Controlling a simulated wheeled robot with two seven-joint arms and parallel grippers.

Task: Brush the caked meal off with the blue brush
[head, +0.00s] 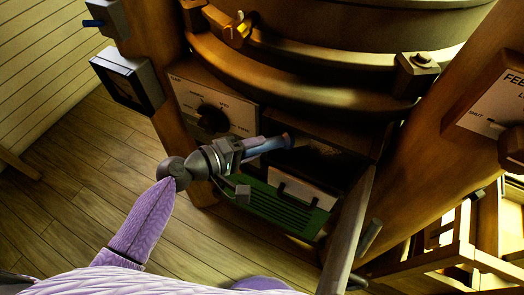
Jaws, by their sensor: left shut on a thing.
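My left gripper (238,168), at the end of a purple-sleeved arm, is shut on the blue brush (268,145). The brush points right, in front of the opening under the round mill housing. Its bristles cannot be made out. A pale surface (312,180) shows in the opening, just right of and below the brush; I cannot tell whether it is caked meal. I cannot tell whether the brush touches anything. My right gripper is not in view.
A green slatted panel (275,208) with a dark handle is below the opening. A dial panel (212,108) is left of it. A wooden frame (455,250) stands lower right. Plank floor (90,160) is clear at left.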

